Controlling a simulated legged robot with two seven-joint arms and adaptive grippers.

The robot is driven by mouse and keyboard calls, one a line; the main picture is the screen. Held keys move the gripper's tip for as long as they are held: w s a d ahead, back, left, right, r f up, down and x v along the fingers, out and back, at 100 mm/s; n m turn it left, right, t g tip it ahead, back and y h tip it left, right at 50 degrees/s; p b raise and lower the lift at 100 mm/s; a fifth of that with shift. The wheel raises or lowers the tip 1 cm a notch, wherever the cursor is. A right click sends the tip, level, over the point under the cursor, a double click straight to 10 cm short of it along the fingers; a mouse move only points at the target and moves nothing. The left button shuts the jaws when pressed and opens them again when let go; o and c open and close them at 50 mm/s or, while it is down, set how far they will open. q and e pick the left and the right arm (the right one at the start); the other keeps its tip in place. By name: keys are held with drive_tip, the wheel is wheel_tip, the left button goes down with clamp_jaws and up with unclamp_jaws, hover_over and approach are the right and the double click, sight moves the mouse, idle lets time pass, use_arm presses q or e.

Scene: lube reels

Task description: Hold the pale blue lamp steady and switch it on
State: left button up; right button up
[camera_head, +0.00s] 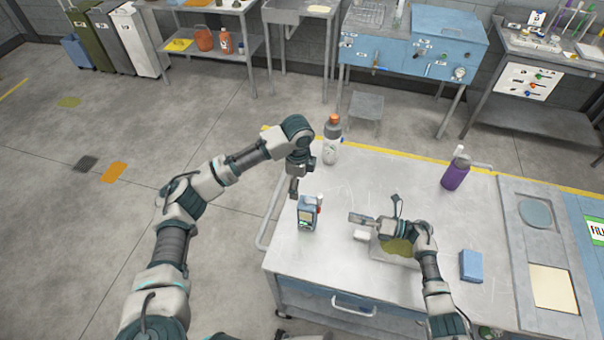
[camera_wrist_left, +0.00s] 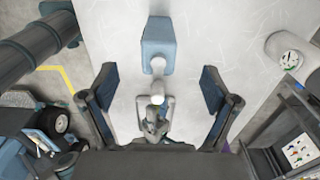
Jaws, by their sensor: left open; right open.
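In the left wrist view a pale blue block (camera_wrist_left: 158,40), seemingly the lamp, lies ahead between my open fingers. My left gripper (camera_head: 293,190) is open, above and just left of the lamp; its fingers also show in the left wrist view (camera_wrist_left: 158,90). My right gripper (camera_head: 357,218) is open to the right of the lamp, pointing left at it, with a gap between. No gripper clearly touches the lamp.
The workbench (camera_head: 340,275) also holds a grey bottle with an orange cap (camera_head: 332,140), a purple bottle (camera_head: 456,172), a blue block (camera_head: 471,266) and a small white block (camera_head: 361,236). A tray with yellow-green contents (camera_head: 397,248) lies under my right wrist. The bench front is mostly clear.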

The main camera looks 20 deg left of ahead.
sight(300, 205)
use_arm(q)
drive_tip(key=f, duration=1.2)
drive_tip(key=shift+d+f, duration=0.2)
drive_tip(key=shift+f, duration=0.1)
drive_tip(key=shift+a, duration=0.45)
drive_tip(key=c, duration=0.3)
drive_tip(key=shift+a, duration=0.1)
drive_tip(key=c, duration=1.2)
use_arm(e)
drive_tip(key=shift+a, duration=0.25)
use_arm(q)
drive_tip(key=shift+d, duration=0.35)
drive_tip(key=shift+c, duration=0.4)
use_arm(e)
drive_tip(key=shift+d, duration=0.25)
drive_tip(key=c, duration=0.7)
use_arm(q)
drive_tip(key=shift+d, duration=0.15)
use_arm(e)
drive_tip(key=shift+d, duration=0.15)
clamp_jaws()
